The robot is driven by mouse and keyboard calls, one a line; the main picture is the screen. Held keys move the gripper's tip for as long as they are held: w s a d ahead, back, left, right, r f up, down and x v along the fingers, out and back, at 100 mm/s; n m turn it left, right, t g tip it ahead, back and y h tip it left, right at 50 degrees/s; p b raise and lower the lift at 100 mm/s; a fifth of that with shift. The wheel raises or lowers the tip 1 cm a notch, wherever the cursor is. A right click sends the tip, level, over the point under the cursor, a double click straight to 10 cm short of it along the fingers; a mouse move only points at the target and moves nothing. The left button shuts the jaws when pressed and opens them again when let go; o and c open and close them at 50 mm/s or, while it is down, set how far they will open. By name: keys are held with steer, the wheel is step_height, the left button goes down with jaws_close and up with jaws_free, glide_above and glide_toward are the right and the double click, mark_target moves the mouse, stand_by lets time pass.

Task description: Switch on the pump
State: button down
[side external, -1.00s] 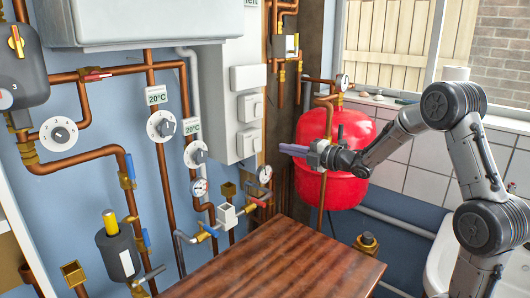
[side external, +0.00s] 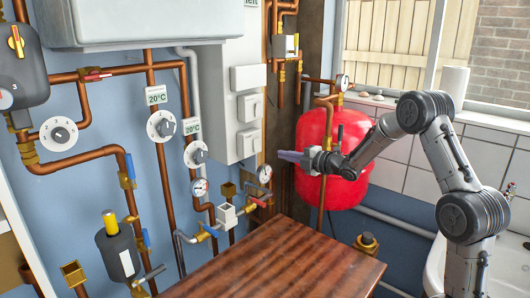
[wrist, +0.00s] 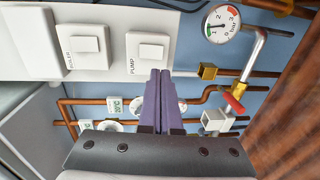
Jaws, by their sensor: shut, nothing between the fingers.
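The pump switch is a white rocker on a square plate labelled PUMP (wrist: 147,52) in the wrist view. In the side view it appears to be the lowest switch (side external: 249,142) on the white panel's side. My gripper (side external: 280,154) has purple fingers pressed together, empty, pointing left towards the panel. In the side view the tips are right of and slightly below the pump switch, with a gap between. In the wrist view the fingertips (wrist: 160,73) overlap the plate's lower edge. I cannot tell whether the rocker is on or off.
A switch labelled BOILER (wrist: 84,45) sits beside the pump switch. A pressure gauge (wrist: 221,23), copper pipes and a red-handled valve (wrist: 234,103) are close by. A red tank (side external: 340,150) stands behind my gripper. A wooden tabletop (side external: 280,262) lies below, bare.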

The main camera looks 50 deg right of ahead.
mark_target(258, 150)
steer(key=w, duration=0.6)
steer(key=w+f, duration=0.1)
steer(key=w, duration=0.1)
steer(key=shift+w, duration=0.4)
steer(key=shift+w+f, duration=0.15)
steer(key=shift+w, duration=0.1)
steer(key=shift+s, duration=0.1)
steer(key=s+f, duration=0.1)
steer(key=s, duration=1.3)
steer(key=shift+f, duration=0.35)
